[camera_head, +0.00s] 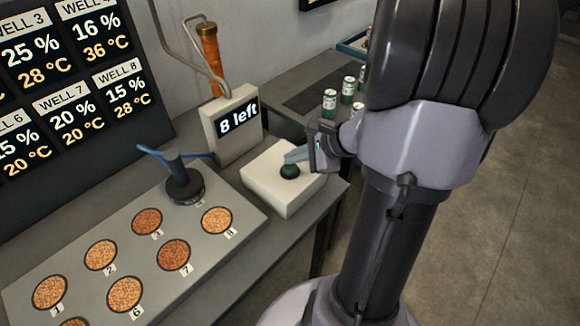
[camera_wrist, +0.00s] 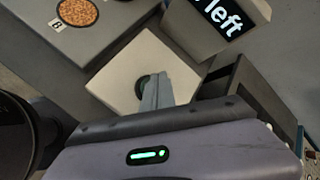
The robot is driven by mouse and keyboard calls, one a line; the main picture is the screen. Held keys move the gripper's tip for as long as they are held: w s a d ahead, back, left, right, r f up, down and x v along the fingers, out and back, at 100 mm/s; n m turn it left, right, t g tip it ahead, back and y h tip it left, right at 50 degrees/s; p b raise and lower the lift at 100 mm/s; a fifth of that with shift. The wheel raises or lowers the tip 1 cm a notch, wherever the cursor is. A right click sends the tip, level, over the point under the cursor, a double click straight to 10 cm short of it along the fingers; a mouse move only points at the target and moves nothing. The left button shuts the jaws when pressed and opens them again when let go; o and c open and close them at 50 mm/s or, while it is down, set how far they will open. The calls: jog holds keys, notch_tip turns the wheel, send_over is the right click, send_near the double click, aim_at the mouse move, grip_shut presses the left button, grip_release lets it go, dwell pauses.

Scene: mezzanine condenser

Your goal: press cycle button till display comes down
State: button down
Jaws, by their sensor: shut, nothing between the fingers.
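The cycle button (camera_head: 290,171) is a dark green round knob on top of a white box (camera_head: 262,190). In the wrist view the button (camera_wrist: 143,83) is partly hidden behind my fingers. My gripper (camera_head: 292,158) is shut and empty, with its fingertips at the top of the button; I cannot tell whether they touch it or how far it is pressed. The display (camera_head: 238,121) behind the box reads "8 left". It also shows in the wrist view (camera_wrist: 222,14), partly cut off, reading "left".
A grey panel (camera_head: 75,262) with numbered wells of granules lies at left, with a dark blue-handled tool (camera_head: 183,180) standing on it. A wall board (camera_head: 70,75) lists well percentages and temperatures. Green-and-white cans (camera_head: 330,101) stand behind my arm.

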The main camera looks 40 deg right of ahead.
aim_at(294, 168)
jog(key=shift+f, duration=0.3)
jog(key=shift+f+b, duration=0.55)
jog(key=shift+b, duration=0.25)
dwell(0.4)
dwell(0.3)
jog(key=shift+r+p, duration=0.75)
jog(key=shift+r, duration=0.25)
notch_tip(294, 168, up, 5)
jog(key=p, duration=0.4)
jog(key=shift+r, duration=0.1)
